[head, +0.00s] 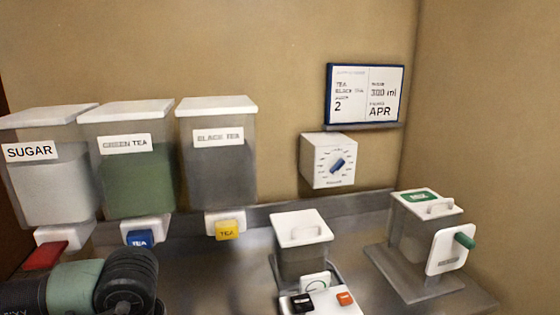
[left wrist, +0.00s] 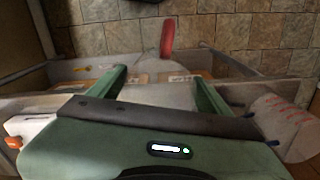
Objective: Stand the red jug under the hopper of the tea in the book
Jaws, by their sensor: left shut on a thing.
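My left gripper shows in the left wrist view (left wrist: 163,88), its green fingers spread around a pale, see-through body. A red handle (left wrist: 167,38) stands out beyond them, so I take this to be the red jug, though its outline is unclear. In the head view my left wrist is at the bottom left; its fingertips and the jug are out of sight. The book page (head: 364,94) on the wall seems to read black tea, 2, 300 ml, APR. The black tea hopper (head: 217,165) has a yellow tag (head: 230,230). My right gripper is not in view.
Left of it are the green tea hopper (head: 132,180) with a blue tag and the sugar hopper (head: 45,185) with a red one. A white dial (head: 328,160), a lidded container (head: 303,245), a button panel (head: 320,301) and a MIX container (head: 420,235) stand to the right.

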